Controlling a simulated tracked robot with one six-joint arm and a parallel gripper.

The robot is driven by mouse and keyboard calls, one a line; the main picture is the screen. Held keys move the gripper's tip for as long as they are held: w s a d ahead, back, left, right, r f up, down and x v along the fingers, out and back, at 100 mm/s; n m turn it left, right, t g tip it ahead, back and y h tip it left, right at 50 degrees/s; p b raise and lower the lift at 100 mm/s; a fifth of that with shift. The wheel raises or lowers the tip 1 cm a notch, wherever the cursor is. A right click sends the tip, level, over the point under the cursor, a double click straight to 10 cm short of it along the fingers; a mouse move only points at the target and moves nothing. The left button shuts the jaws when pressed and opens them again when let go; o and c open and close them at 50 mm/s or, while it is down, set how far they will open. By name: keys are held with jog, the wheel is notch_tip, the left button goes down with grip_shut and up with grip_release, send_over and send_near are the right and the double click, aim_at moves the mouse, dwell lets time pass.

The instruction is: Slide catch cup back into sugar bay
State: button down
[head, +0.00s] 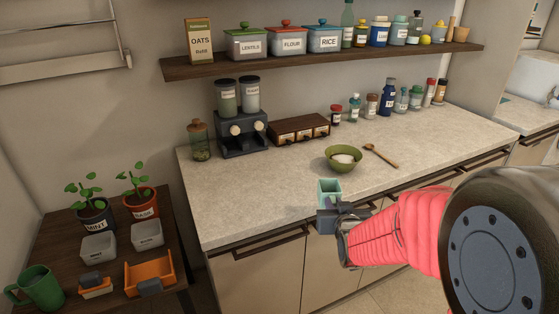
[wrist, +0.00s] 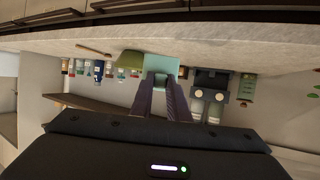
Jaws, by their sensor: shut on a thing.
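The mint-green square catch cup (head: 329,191) is upright and open at the top, above the counter's front edge. My gripper (head: 333,214) is shut on it from the front, and the jaws hide part of it. In the upside-down wrist view the cup (wrist: 161,66) sits between the fingertips. The dark two-canister dispenser (head: 242,143) stands at the back left of the counter, well apart from the cup. It has two pale knobs above its lower bays. It also shows in the wrist view (wrist: 211,78). The canister labels are too small to read.
A green bowl (head: 343,160) with white contents stands just behind the cup, with a wooden spoon (head: 380,155) to its right. The counter (head: 235,195) left of the cup is clear. A glass jar (head: 199,142) stands left of the dispenser.

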jog(key=s+f, duration=0.3)
jog(key=f, duration=0.6)
jog(key=shift+s+f, duration=0.2)
jog(key=shift+s, duration=0.05)
jog(key=shift+a, duration=0.1)
